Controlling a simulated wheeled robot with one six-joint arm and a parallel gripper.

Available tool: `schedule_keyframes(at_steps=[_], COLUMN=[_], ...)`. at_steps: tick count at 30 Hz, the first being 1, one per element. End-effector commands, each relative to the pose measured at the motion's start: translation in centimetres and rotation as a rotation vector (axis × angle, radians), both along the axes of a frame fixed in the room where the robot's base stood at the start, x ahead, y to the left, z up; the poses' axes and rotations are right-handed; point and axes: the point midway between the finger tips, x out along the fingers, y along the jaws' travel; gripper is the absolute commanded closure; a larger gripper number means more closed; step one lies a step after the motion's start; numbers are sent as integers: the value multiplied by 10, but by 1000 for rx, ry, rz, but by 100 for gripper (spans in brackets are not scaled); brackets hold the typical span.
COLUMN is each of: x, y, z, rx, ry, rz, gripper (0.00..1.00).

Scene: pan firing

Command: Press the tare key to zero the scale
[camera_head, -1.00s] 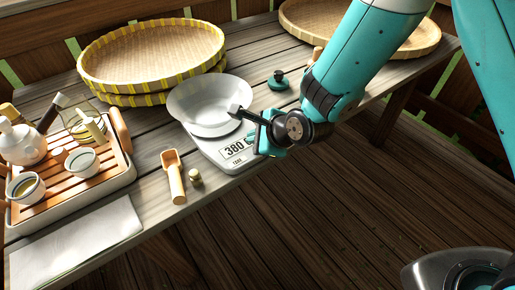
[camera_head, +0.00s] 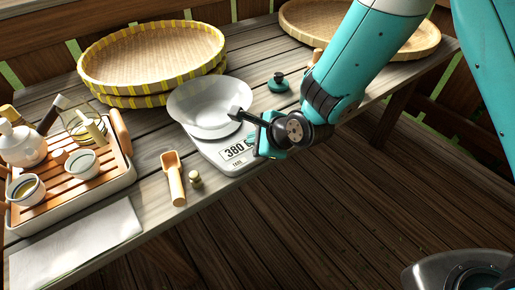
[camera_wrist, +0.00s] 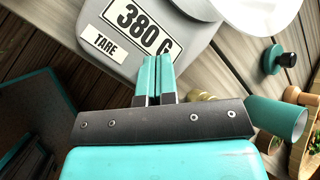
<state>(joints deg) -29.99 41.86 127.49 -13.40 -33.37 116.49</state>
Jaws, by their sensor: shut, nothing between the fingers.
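The scale (camera_head: 209,150) is a grey-white unit near the table's front edge, with a white bowl (camera_head: 210,105) on it. Its display (camera_head: 236,151) reads 380 G, also clear in the wrist view (camera_wrist: 140,26). The TARE key (camera_wrist: 104,47) is a pale label below the display, at left in the wrist view. My gripper (camera_wrist: 155,60) is shut and empty, its teal fingertips over the scale's front edge, right of the TARE key. In the head view my gripper (camera_head: 257,148) is at the scale's right front corner. Contact with the scale cannot be told.
A wooden scoop (camera_head: 173,178) and a small brass weight (camera_head: 195,180) lie left of the scale. A teal lidded piece (camera_head: 278,83) stands behind it to the right. A tea tray (camera_head: 125,180) is at left, woven baskets (camera_head: 150,55) at the back. A cloth (camera_head: 75,245) lies in front.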

Motion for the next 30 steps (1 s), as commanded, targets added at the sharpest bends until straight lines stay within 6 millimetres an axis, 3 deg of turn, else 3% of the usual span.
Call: schedule_keyframes(at_steps=[30], x=[-1], y=[0], z=[-9], rx=[0], ry=[0], rz=[0], gripper=[100])
